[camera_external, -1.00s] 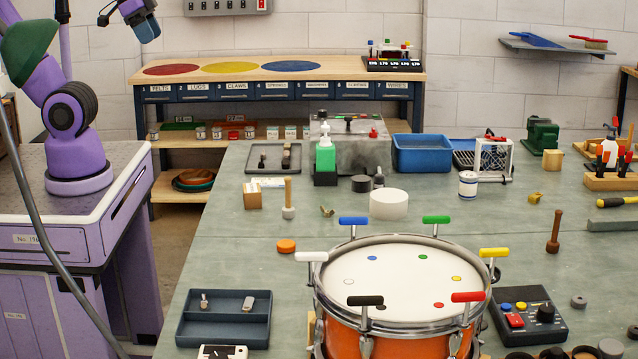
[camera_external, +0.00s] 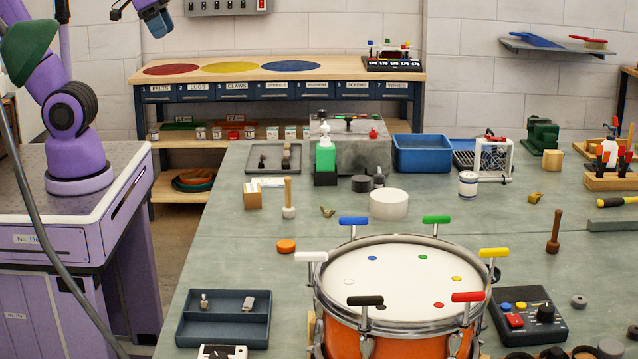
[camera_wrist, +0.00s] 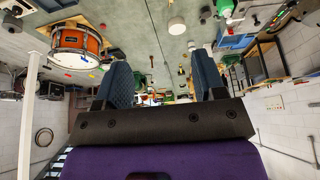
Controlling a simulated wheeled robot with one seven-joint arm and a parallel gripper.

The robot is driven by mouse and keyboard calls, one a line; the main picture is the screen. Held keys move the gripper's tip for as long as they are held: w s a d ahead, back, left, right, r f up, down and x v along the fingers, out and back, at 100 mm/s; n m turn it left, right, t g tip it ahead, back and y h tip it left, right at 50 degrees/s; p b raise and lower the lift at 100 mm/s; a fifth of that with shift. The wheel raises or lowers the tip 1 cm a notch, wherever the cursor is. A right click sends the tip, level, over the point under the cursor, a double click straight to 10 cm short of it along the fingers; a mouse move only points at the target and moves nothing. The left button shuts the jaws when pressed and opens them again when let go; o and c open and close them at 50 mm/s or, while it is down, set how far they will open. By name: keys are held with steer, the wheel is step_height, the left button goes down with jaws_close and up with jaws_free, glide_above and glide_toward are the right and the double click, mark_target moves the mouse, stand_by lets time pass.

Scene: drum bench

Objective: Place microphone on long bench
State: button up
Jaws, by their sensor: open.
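I cannot pick out the microphone for certain in either view. A dark blue divided tray (camera_external: 180,330) at the front left of the green-grey bench (camera_external: 240,262) holds a small silver piece (camera_external: 204,302) and a small grey piece (camera_external: 248,303), too small to identify. A long wood-topped bench (camera_external: 345,74) stands along the back wall, with red, yellow and blue discs on top. My gripper (camera_external: 158,22) is at the top left, high above the floor and away from both benches. In the wrist view my gripper (camera_wrist: 163,85) has its two blue fingers wide apart with nothing between them.
An orange snare drum (camera_external: 395,338) with coloured T-handles fills the front middle. A blue bin (camera_external: 422,154), a grey block (camera_external: 350,150) and a green bottle (camera_external: 325,158) stand farther back. A rack of coloured-top items (camera_external: 392,64) occupies the back bench's right end. The bench's left middle is mostly clear.

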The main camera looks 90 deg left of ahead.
steer(key=w+a+r, duration=0.1)
steer(key=w+r, duration=0.1)
steer(key=w, duration=0.7)
steer(key=g, duration=0.4)
glide_above(380, 175)
steer(key=f, duration=2.5)
steer(key=s+f, duration=0.1)
steer(key=f, duration=1.2)
steer(key=shift+d+f, duration=0.2)
steer(key=shift+f, duration=0.05)
steer(key=f, duration=0.6)
steer(key=shift+w+a, duration=0.1)
steer(key=shift+w, duration=0.3)
steer(key=shift+w+a+f, duration=0.1)
steer(key=shift+f, duration=1.2)
steer(key=shift+w+a+f, duration=0.1)
steer(key=shift+f, duration=1.15)
steer(key=c, duration=1.1)
